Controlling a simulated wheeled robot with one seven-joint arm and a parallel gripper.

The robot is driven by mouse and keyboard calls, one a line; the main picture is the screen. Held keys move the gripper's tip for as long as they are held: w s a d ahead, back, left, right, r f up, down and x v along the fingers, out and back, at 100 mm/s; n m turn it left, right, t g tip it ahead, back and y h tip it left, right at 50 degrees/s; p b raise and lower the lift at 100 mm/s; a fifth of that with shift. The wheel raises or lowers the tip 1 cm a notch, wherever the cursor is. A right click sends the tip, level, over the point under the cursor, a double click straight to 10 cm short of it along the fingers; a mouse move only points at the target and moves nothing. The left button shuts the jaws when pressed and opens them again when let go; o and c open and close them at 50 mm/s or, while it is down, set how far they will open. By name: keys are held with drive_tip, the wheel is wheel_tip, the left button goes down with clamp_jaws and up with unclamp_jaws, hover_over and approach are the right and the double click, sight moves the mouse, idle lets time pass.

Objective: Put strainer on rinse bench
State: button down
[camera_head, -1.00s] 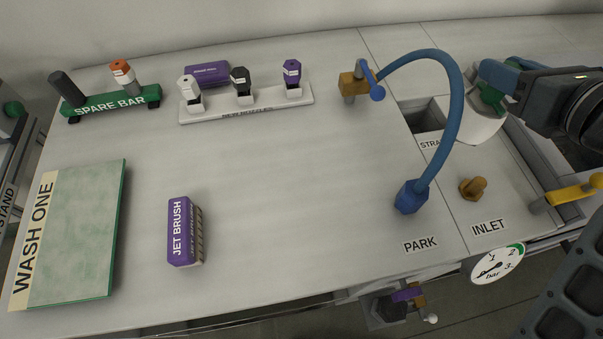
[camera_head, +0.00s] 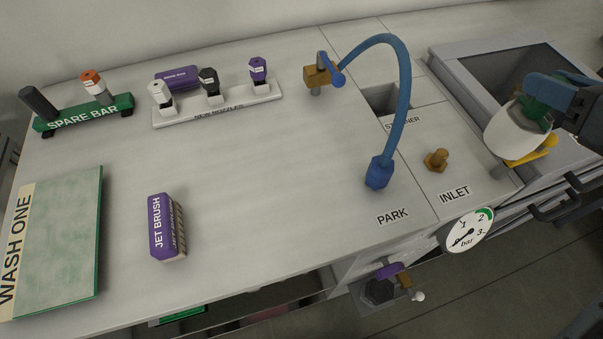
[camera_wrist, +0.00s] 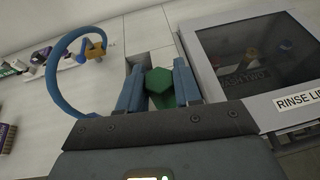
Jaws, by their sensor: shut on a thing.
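The strainer (camera_head: 512,132) is a white rounded body with a green knob. My gripper (camera_head: 545,100) is shut on the knob and holds the strainer tilted, at the right of the head view, in front of the grey lidded unit. In the wrist view the green knob (camera_wrist: 159,82) sits between the blue fingers of my gripper (camera_wrist: 159,92); the white body is hidden there. The open square slot labelled STRAINER (camera_head: 384,98) is empty. No label reading rinse bench shows; a RINSE LID label (camera_wrist: 298,101) is on the grey unit.
The grey unit has a dark window lid (camera_wrist: 255,55). A blue hose (camera_head: 400,100) arches over the bench to PARK. A brass inlet fitting (camera_head: 437,160) and a yellow lever (camera_head: 535,150) stand near the strainer. A jet brush (camera_head: 166,226) lies left; the middle of the bench is clear.

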drive_tip(key=s+d+r+m+h, duration=0.1)
drive_tip(key=s+d, duration=0.4)
drive_tip(key=d, duration=0.6)
drive_tip(key=s+d+r+m+h, duration=0.1)
drive_tip(key=s+d, duration=0.4)
drive_tip(key=d, duration=0.6)
drive_tip(key=shift+s+d+r+m+t+h, duration=0.3)
drive_tip(key=shift+r+m+h, duration=0.1)
drive_tip(key=shift+r+h, duration=0.4)
drive_tip(key=shift+w, duration=0.1)
